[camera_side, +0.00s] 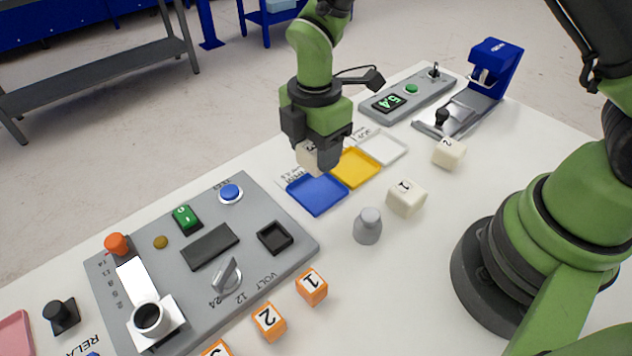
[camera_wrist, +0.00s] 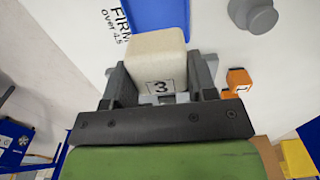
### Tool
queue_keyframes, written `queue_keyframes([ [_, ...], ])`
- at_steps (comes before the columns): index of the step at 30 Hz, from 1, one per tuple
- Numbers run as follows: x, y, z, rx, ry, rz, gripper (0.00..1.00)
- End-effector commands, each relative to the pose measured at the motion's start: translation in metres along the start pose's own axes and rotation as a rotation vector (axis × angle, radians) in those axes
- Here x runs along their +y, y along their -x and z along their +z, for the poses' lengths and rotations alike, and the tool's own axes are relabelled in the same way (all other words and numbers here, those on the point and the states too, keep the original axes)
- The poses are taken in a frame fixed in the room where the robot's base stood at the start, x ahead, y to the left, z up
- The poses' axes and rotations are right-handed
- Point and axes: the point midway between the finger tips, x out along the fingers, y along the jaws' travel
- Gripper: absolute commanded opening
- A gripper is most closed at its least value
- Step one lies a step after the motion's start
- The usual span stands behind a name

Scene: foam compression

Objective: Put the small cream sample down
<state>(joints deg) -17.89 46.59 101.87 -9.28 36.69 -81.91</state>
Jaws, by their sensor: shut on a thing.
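My gripper (camera_side: 322,158) is shut on a small cream sample (camera_side: 307,154). In the wrist view my gripper (camera_wrist: 160,84) has one finger on each side of the cream sample (camera_wrist: 156,52), which bears the number 3. The sample is close to the back edge of the blue tray (camera_side: 317,194); I cannot tell how high it is. The blue tray also shows in the wrist view (camera_wrist: 160,14), beyond the sample. Beside it lie a yellow tray (camera_side: 356,168) and a white tray (camera_side: 383,147). All three trays look empty, though my gripper partly hides them.
Cream cubes 1 (camera_side: 405,198) and 2 (camera_side: 449,153) stand right of the trays. A grey knobbed weight (camera_side: 367,228) stands in front. A grey control panel (camera_side: 205,260) lies left, orange cubes (camera_side: 311,287) along its front. A display box (camera_side: 405,97) and blue press (camera_side: 492,68) stand behind.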

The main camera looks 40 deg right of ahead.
Motion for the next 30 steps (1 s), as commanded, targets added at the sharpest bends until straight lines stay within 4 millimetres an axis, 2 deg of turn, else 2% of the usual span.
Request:
queue_keyframes([
  [3,0.0,-0.02,0.001,-0.001,-0.002,-0.003,0.26],
  [15,0.001,-0.068,0.001,0.0,-0.005,0.0,0.26],
  [27,0.001,-0.073,0.001,0.0,-0.005,0.001,0.26],
  [28,0.001,-0.072,0.001,0.0,-0.005,0.001,0.57],
  [30,0.001,-0.072,0.001,0.0,-0.005,0.001,0.73],
])
